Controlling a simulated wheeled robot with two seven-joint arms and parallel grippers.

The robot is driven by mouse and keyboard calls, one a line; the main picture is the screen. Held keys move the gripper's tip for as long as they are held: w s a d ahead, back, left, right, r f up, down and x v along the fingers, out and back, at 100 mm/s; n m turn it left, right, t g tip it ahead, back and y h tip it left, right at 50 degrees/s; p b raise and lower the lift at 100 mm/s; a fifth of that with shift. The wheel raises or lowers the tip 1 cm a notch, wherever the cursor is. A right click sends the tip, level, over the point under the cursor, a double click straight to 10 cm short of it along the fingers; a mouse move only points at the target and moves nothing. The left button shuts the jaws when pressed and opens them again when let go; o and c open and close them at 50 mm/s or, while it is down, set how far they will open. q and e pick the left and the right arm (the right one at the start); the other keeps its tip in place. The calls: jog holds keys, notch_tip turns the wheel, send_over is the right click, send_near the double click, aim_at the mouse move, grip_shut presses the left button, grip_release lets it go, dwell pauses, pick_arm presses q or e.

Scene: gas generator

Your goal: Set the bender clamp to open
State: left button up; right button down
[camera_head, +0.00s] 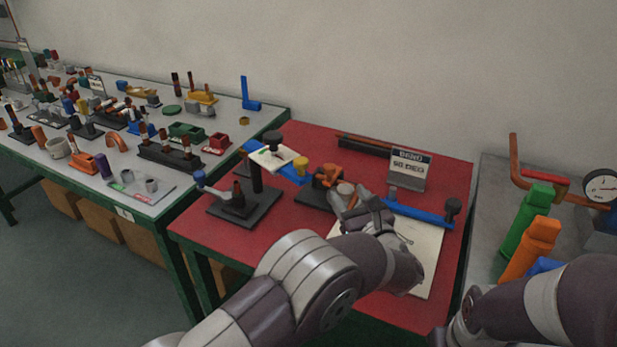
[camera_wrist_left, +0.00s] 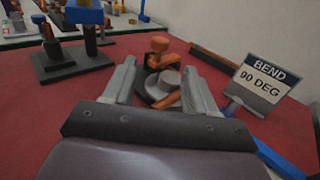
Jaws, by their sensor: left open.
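The bender (camera_head: 316,196) stands on the red table, with a black base, orange parts and a round grey disc. Its orange clamp part (camera_head: 328,174) is at the back of the base. In the left wrist view the orange part (camera_wrist_left: 160,45) rises behind the grey disc (camera_wrist_left: 168,80), and an orange bar (camera_wrist_left: 166,101) lies in front of the disc. My left gripper (camera_head: 352,197) is open at the bender's right. In its wrist view its fingers (camera_wrist_left: 160,88) stand on either side of the disc and bar; contact cannot be told. My right gripper is out of view.
A "BEND 90 DEG" sign (camera_head: 408,169) and a blue bar (camera_head: 422,212) stand right of the bender. A black stand (camera_head: 257,180) with a blue arm is at its left. Green (camera_head: 527,220) and orange (camera_head: 533,248) cylinders are on the right-hand table. The red table's front left (camera_head: 215,240) is clear.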

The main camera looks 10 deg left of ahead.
aim_at(332, 169)
pick_arm(q)
jog(key=x, duration=1.2)
jog(key=shift+r+p, duration=0.15)
jog(key=shift+p, duration=0.15)
grip_shut()
